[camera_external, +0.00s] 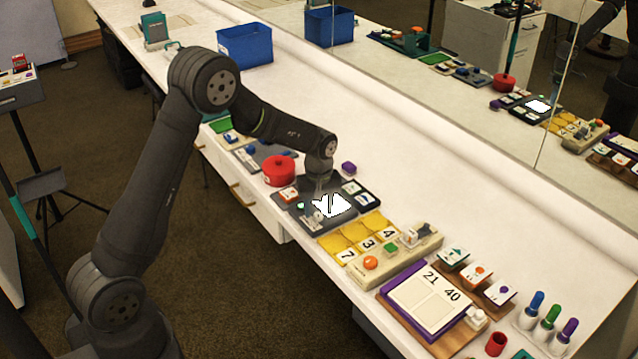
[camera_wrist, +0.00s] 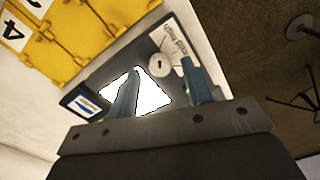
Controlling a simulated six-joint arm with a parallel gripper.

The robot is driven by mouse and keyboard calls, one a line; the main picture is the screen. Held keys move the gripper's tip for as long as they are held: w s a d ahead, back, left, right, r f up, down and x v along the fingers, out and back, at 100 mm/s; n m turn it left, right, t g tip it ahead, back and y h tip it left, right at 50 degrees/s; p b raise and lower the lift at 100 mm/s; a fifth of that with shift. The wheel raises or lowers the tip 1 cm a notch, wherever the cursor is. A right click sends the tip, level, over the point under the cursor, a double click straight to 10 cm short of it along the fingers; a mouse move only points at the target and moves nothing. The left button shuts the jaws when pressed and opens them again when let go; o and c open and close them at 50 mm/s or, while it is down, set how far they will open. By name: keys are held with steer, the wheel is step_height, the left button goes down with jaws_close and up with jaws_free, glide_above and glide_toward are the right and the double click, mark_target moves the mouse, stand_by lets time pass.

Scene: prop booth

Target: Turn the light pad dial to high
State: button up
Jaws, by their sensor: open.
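The light pad is a dark board (camera_external: 291,216) with a glowing white panel (camera_external: 334,206); the panel also shows in the wrist view (camera_wrist: 154,98). Its dial is a small round pale knob (camera_wrist: 160,66) with a short dark mark, beside a white label strip (camera_wrist: 176,42). The label's words and the dial's setting are too small to read surely. My gripper (camera_wrist: 160,64) is open and empty, pointing down over the pad. In the wrist view its fingertips lie on either side of the dial; I cannot tell whether they touch it. In the external view my gripper (camera_external: 319,194) partly hides the pad.
A yellow number-tile board (camera_external: 346,245) with a beige button box (camera_external: 395,262) adjoins the pad. A purple-framed board (camera_external: 428,298) lies at the front.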

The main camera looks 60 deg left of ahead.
mark_target(319, 214)
step_height(319, 214, up, 16)
steer(key=shift+r, duration=0.25)
stand_by(0.3)
step_height(319, 214, down, 18)
steer(key=shift+r, duration=0.25)
stand_by(0.3)
steer(key=shift+r, duration=0.1)
